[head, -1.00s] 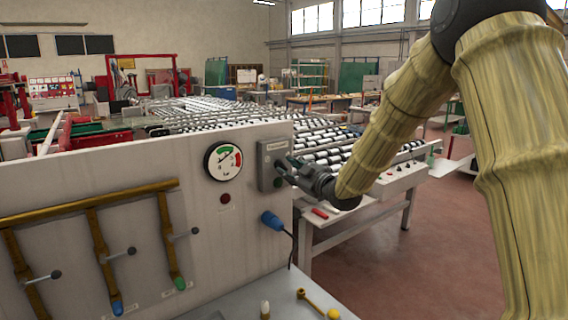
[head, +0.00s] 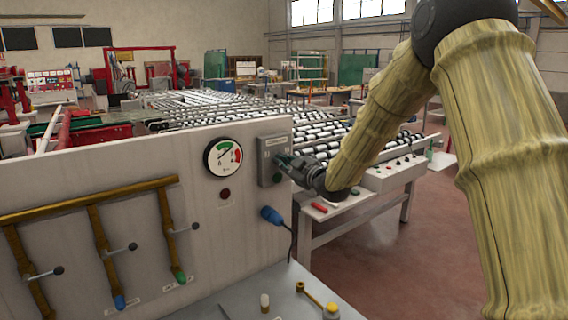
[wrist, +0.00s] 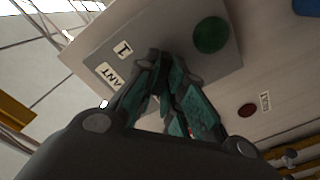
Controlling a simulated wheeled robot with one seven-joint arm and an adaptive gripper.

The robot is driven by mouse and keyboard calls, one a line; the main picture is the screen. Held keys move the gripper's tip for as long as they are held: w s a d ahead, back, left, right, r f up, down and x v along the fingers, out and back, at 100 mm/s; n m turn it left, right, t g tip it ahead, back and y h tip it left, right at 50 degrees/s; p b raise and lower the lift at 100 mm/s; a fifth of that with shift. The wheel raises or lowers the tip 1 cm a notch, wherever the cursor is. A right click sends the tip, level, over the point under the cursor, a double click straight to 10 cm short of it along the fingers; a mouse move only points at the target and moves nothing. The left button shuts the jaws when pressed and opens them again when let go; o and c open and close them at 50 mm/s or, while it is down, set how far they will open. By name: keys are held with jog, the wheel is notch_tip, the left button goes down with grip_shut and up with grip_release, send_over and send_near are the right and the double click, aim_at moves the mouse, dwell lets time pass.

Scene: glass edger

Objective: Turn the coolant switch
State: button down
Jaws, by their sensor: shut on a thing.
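The coolant switch box is a grey plate (head: 270,143) on the pale panel, right of the gauge. It also shows in the wrist view (wrist: 100,50), with a "1" mark and a label ending in "ANT". My gripper (head: 283,161) is at the front of this box. In the wrist view its dark green-padded fingers (wrist: 163,72) are closed together against the plate, shut on the switch knob. The fingers hide the knob, so I cannot tell its angle. A round green button (wrist: 210,35) sits on the plate beside the fingertips.
A pressure gauge (head: 223,157) and a dark red lamp (head: 224,194) are left of the box. A blue plug (head: 272,215) with a hanging cable is below. Brass pipes with lever valves (head: 100,215) cross the panel. A roller table (head: 330,135) stands behind.

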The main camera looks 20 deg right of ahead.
jog(key=shift+m, duration=0.4)
jog(key=m+b, duration=0.1)
jog(key=m, duration=0.1)
jog(key=shift+d+m, duration=0.1)
jog(key=shift+m, duration=0.3)
jog(key=m+b, duration=0.1)
jog(key=m, duration=0.3)
jog(key=shift+d+r+m+b, duration=0.1)
jog(key=shift+m+b, duration=0.2)
jog(key=shift+b, duration=0.1)
jog(key=shift+w+d+r+m+b, duration=0.1)
jog(key=shift+m+b, duration=1.3)
jog(key=shift+m, duration=2.4)
jog(key=c, duration=1.5)
grip_release()
jog(key=shift+d, duration=0.1)
